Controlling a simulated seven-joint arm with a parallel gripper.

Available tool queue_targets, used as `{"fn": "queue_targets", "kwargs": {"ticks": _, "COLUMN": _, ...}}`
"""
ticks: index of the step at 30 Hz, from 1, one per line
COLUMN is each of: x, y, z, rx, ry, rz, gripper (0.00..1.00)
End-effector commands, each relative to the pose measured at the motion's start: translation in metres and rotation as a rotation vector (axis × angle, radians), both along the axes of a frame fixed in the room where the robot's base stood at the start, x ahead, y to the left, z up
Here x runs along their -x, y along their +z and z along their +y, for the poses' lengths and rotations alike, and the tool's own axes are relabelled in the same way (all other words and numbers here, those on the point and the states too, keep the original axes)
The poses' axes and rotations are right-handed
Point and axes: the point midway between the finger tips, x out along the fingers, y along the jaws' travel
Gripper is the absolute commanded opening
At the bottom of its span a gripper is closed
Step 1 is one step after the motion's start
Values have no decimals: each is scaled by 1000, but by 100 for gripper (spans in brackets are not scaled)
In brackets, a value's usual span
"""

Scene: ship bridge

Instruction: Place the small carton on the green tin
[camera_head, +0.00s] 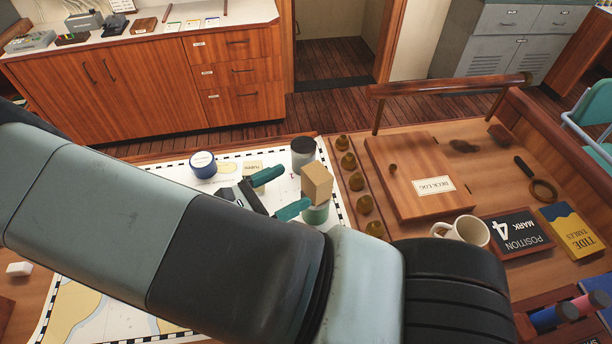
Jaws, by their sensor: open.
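The small carton (317,183), a tan box, appears to rest upright on top of the green tin (317,215), which stands on the chart. My gripper (294,187) has two teal fingers spread apart. It is open and empty, just left of the carton. The lower finger passes close to the carton's bottom and the tin's top; I cannot tell whether it touches either. Part of the tin's left side is hidden by that finger.
A grey tin (303,152) stands just behind the carton, and a blue tin (203,165) stands further left. Several brass knobs (349,162) line the right edge of the chart. A deck log case (412,182) and a white mug (466,232) lie to the right.

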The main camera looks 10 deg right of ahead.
Motion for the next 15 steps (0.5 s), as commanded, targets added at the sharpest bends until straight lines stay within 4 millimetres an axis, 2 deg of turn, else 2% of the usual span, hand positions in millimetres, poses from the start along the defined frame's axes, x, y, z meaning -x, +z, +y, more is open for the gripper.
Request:
{"fn": "queue_targets", "kwargs": {"ticks": 3, "x": 5, "y": 0, "z": 14, "rx": 0, "ry": 2, "rz": 0, "gripper": 93}}
{"fn": "queue_targets", "kwargs": {"ticks": 8, "x": 8, "y": 6, "z": 19, "rx": -37, "ry": -32, "rz": -8, "gripper": 93}}
{"fn": "queue_targets", "kwargs": {"ticks": 11, "x": 9, "y": 21, "z": 13, "rx": -136, "ry": -125, "rz": -30, "gripper": 93}}
{"fn": "queue_targets", "kwargs": {"ticks": 15, "x": 13, "y": 56, "z": 0, "rx": -371, "ry": -332, "rz": -97, "gripper": 93}}
